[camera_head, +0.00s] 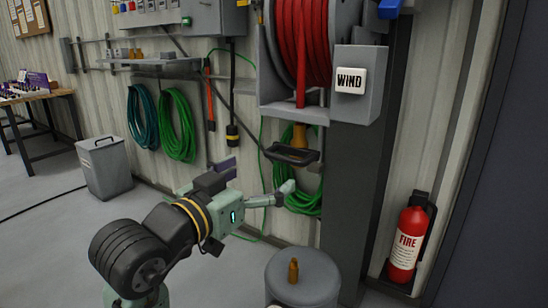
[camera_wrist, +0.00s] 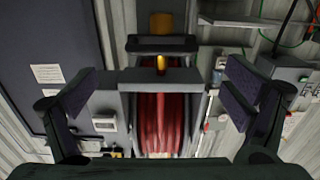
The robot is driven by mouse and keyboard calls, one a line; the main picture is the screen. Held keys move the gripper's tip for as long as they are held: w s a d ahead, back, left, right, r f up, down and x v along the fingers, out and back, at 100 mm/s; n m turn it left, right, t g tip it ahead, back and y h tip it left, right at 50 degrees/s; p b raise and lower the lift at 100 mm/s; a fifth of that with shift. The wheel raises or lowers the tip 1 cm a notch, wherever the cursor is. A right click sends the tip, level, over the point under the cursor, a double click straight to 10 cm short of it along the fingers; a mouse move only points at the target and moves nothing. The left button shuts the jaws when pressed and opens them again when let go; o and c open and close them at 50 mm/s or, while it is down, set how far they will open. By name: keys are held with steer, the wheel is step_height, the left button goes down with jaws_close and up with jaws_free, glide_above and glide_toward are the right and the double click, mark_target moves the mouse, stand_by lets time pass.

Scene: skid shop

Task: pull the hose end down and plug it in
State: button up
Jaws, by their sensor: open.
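The red hose (camera_head: 304,40) is wound on a grey reel (camera_head: 345,20) on the wall. Its hanging end has an orange-brown fitting (camera_head: 299,135) just behind a black bar or tray (camera_head: 292,155). In the wrist view, the red hose (camera_wrist: 162,125) is between my fingers, with a yellow fitting (camera_wrist: 160,63) near the black bar (camera_wrist: 162,43). My gripper (camera_head: 258,180) is open and empty, below and left of the hose end and apart from it; both fingers flank the reel in the wrist view (camera_wrist: 160,100). A brass fitting (camera_head: 293,270) stands upright on a grey round post (camera_head: 305,279); whether it is the socket is unclear.
A WIND button box (camera_head: 358,85) hangs right of the reel above a dark column (camera_head: 355,190). A fire extinguisher (camera_head: 408,240) stands at right. Green hoses (camera_head: 178,125) hang left on the wall. A grey bin (camera_head: 104,168) stands on the floor.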

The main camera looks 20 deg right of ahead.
mark_target(282, 161)
steer(key=p+x, duration=0.1)
steer(key=x, duration=0.8)
steer(key=shift+c, duration=0.2)
steer(key=c, duration=1.4)
steer(key=shift+f, duration=0.15)
